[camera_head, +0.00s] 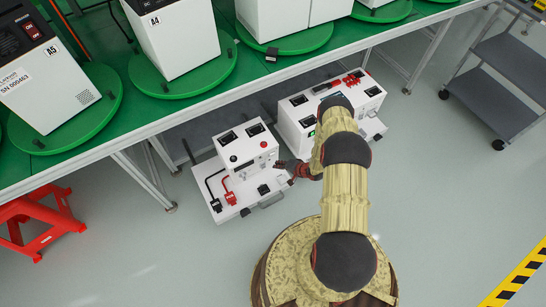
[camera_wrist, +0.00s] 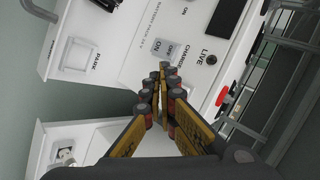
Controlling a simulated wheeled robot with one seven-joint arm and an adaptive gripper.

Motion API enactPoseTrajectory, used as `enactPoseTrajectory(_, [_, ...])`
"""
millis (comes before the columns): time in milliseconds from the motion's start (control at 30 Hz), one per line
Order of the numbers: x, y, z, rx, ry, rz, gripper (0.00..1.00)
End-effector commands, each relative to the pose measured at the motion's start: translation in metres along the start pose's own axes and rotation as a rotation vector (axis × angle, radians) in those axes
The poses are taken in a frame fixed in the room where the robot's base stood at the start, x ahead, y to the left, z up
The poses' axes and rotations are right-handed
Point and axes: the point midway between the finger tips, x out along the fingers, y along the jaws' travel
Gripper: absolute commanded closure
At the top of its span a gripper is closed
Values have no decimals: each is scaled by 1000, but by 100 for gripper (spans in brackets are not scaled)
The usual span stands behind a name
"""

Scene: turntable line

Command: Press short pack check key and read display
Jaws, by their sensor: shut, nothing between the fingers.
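A white test unit (camera_head: 246,150) stands under the green bench, with dark windows on top, small controls on its front and a lower tray with a black and a red plug. My gripper (camera_head: 282,165) is at the right side of this unit. A dark rectangle (camera_wrist: 229,16) may be a display; no reading is legible. I cannot tell which control is the short pack check key, or whether the fingertips touch.
A second white unit (camera_head: 296,108) stands close on the right, partly behind my arm. Above is the green bench (camera_head: 105,143) with turntables. A red step stool (camera_head: 42,222) is at left, a grey cart (camera_head: 510,75) at right. The floor right of my base is clear.

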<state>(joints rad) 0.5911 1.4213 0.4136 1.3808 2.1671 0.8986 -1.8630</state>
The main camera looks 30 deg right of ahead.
Motion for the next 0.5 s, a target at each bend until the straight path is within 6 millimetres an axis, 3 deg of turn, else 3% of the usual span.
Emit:
enactPoseTrajectory(200, [14,-8,-9,-1,0,0,100])
enactPoseTrajectory(500, [16,-12,-12,1,0,0,100])
